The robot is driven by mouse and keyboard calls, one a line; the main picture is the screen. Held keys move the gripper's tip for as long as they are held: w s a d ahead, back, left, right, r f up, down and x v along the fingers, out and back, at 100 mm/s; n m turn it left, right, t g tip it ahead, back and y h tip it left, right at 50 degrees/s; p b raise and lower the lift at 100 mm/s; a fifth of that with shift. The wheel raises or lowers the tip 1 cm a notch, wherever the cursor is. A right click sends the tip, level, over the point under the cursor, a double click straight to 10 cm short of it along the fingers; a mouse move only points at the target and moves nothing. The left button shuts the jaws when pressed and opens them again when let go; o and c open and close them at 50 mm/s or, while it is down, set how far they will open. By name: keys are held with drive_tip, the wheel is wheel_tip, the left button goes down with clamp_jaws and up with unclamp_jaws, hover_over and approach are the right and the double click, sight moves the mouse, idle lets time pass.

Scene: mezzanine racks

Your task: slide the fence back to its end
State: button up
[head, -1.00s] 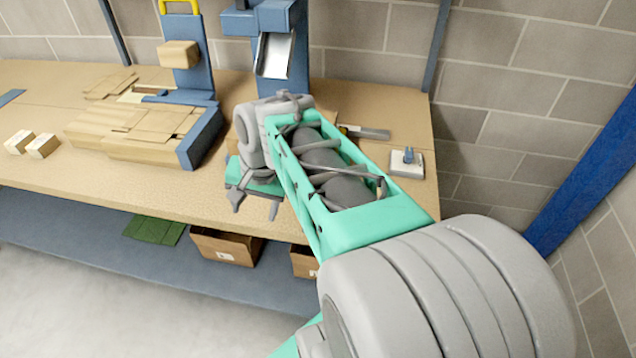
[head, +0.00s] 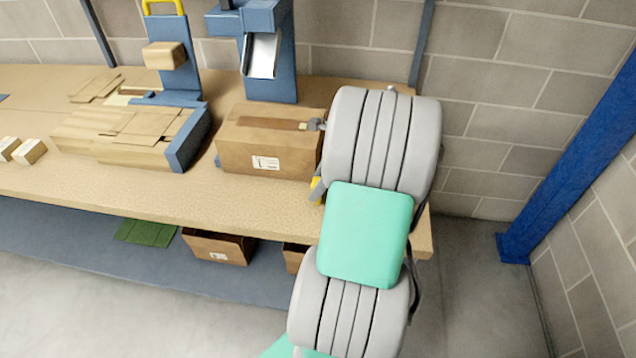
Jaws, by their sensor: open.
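A blue L-shaped guide (head: 190,142) stands against the right end of a stack of flat cardboard (head: 118,138) on the workbench. It looks like the fence, but I cannot tell for sure. A blue upright post with a yellow handle (head: 172,65) rises behind the stack.
A taped cardboard box (head: 262,155) sits on the workbench (head: 140,190) between the guide and my arm. A blue machine with a metal chute (head: 262,55) stands behind it. Small boxes (head: 28,151) lie at the left. Brown boxes (head: 222,247) sit on the lower shelf.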

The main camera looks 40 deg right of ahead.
drive_tip(key=shift+c, duration=0.3)
clamp_jaws()
idle(0.4)
idle(0.3)
